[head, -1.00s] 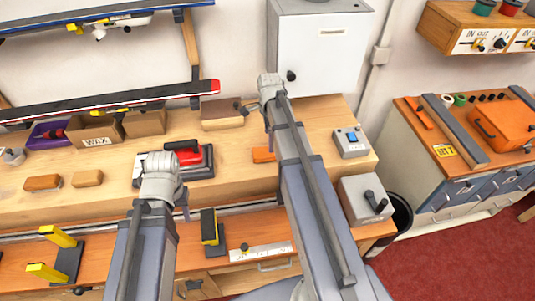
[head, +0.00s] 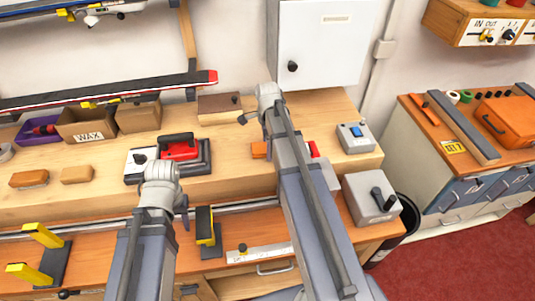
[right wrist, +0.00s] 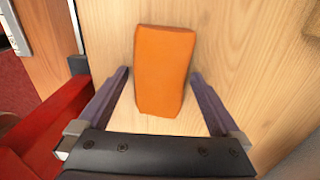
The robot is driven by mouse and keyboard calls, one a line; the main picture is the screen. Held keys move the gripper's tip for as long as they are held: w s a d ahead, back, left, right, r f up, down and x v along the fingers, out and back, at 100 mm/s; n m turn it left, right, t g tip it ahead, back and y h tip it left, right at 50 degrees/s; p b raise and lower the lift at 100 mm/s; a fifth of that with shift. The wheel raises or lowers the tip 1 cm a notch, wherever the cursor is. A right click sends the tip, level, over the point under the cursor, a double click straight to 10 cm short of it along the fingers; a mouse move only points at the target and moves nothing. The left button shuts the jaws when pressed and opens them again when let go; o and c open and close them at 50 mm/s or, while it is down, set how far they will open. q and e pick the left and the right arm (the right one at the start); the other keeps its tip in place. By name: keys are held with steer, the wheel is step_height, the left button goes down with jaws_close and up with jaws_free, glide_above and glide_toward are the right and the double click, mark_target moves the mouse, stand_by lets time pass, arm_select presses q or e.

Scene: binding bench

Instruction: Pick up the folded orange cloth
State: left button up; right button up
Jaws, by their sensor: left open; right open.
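The folded orange cloth (head: 259,149) lies on the wooden bench top, partly hidden by my right arm in the head view. In the right wrist view the cloth (right wrist: 164,70) is a thick orange block, long side pointing away from the gripper. My right gripper (right wrist: 160,82) is open, its two fingers on either side of the cloth's near end, with gaps on both sides. I cannot tell its height above the bench.
A red iron (head: 180,148) stands left of the cloth. A brown block (head: 219,107) lies behind it. A grey box with a blue switch (head: 355,137) stands to the right. A red object (right wrist: 48,125) lies close to the right gripper's left side.

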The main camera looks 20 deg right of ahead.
steer(key=c, duration=1.1)
steer(key=shift+r, duration=0.1)
step_height(320, 180, up, 10)
steer(key=p, duration=1)
